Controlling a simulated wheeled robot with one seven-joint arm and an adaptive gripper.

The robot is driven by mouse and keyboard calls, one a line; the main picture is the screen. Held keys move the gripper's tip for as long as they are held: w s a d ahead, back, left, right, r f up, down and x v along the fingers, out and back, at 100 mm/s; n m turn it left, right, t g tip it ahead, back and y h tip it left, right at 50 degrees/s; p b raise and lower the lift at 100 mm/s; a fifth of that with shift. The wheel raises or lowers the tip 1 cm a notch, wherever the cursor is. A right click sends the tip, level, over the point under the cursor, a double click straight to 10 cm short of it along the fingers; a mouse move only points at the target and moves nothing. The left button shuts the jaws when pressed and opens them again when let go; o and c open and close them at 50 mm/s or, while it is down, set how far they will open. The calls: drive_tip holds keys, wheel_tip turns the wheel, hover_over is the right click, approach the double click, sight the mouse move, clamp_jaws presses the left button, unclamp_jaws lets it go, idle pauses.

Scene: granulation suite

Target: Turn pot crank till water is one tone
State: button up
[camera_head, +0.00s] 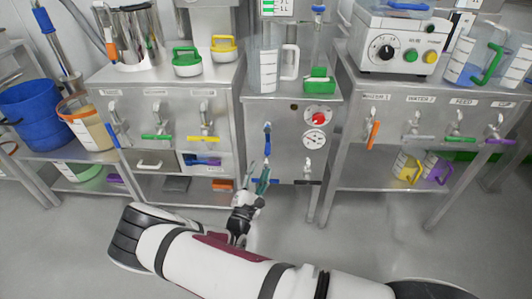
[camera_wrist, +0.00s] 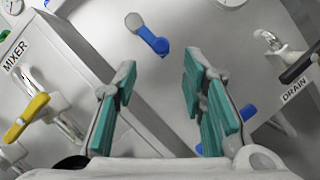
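A small blue crank (camera_head: 267,138) sits on the front panel of the middle steel unit (camera_head: 290,107). In the wrist view the crank (camera_wrist: 148,34) hangs tilted, ahead of and between my fingers. My gripper (camera_head: 258,178) is just below it, apart from it; the wrist view shows the gripper (camera_wrist: 160,72) open and empty, with teal finger pads. A clear graduated jug (camera_head: 268,70) stands on the unit. I cannot tell its water's tone. No thing is marked as the pot; a steel vessel (camera_head: 137,38) stands on the left cabinet.
A blue bar (camera_wrist: 241,114) lies partly behind my right finger. The mixer panel's yellow handle (camera_wrist: 28,115) is at left. Floor in front is clear.

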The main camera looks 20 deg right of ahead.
sight(268, 150)
drive_tip(key=b+x, duration=0.2)
drive_tip(key=x, duration=0.7)
drive_tip(key=shift+w+d+r, duration=0.1)
drive_tip(key=shift+d, duration=0.05)
clamp_jaws()
